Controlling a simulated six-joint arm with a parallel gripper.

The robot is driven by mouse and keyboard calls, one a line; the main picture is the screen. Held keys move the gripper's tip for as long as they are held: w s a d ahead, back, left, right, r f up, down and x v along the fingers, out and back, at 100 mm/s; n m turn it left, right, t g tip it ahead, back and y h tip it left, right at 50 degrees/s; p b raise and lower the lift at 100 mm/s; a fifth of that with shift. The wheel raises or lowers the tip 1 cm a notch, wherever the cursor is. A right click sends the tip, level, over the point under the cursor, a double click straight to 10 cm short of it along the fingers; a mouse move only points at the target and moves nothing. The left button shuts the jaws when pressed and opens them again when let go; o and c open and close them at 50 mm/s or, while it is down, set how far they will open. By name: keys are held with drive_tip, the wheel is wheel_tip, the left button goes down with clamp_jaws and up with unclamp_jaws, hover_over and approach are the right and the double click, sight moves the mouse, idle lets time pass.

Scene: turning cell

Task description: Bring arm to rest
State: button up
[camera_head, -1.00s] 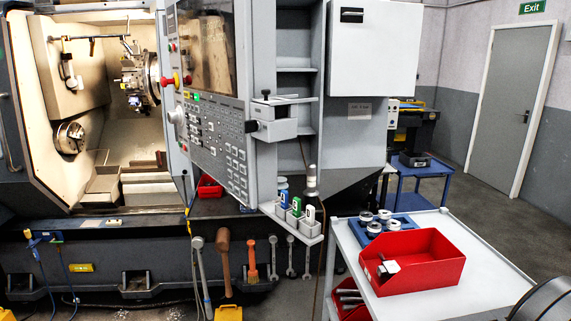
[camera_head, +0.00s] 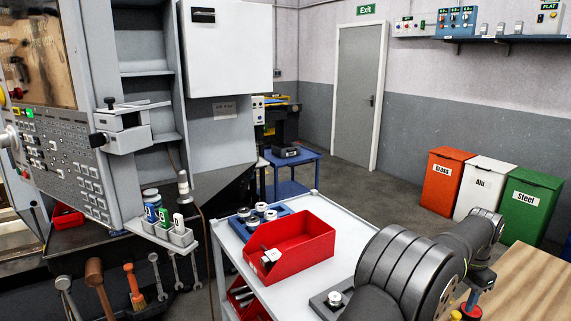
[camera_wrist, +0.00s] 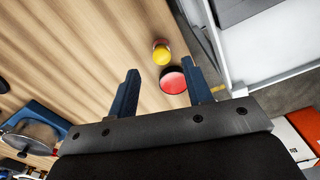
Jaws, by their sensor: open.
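My gripper (camera_wrist: 163,82) shows in the wrist view with its two blue fingers spread apart and nothing between them. It hangs over a wooden bench top (camera_wrist: 60,50). A red round-topped thing (camera_wrist: 172,81) and a smaller yellow round-topped thing (camera_wrist: 161,54) stand below, near the right finger in the picture. In the head view my grey arm reaches across the lower right, beside the wooden bench (camera_head: 525,285). My gripper does not show clearly there.
A white cart (camera_head: 335,222) carries a red bin (camera_head: 305,245) with a metal part inside and a blue holder with round parts. The lathe's control panel (camera_head: 65,165) stands left. Orange, white and green waste bins (camera_head: 440,183) line the wall. Floor before the door (camera_head: 355,100) is free.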

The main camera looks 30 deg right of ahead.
sight(454, 314)
wheel_tip(454, 314, down, 7)
drive_tip(key=shift+d+f, duration=0.1)
drive_tip(key=shift+f, duration=0.05)
wheel_tip(454, 314, up, 4)
drive_tip(key=shift+f, duration=0.15)
drive_tip(key=s+a+r, duration=0.5)
drive_tip(key=s+r, duration=0.2)
drive_tip(key=s, duration=0.4)
drive_tip(key=w+a+n, duration=0.2)
drive_tip(key=w+a, duration=0.5)
drive_tip(key=w, duration=0.1)
drive_tip(key=w+a+f+n, duration=0.1)
drive_tip(key=w+a+n, duration=0.2)
drive_tip(key=w+a, duration=0.4)
drive_tip(key=w+a+f+n, duration=0.1)
drive_tip(key=w+a+n, duration=0.2)
drive_tip(key=w+a, duration=0.4)
drive_tip(key=shift+w+f, duration=0.25)
drive_tip(key=shift+w, duration=0.9)
drive_tip(key=w+a+f+n, duration=0.3)
drive_tip(key=w+a, duration=0.1)
drive_tip(key=a, duration=0.4)
drive_tip(key=w+a+f+n, duration=0.3)
drive_tip(key=w+a, duration=0.2)
drive_tip(key=a, duration=0.3)
drive_tip(key=shift+w+a, duration=0.25)
drive_tip(key=shift+a, duration=0.1)
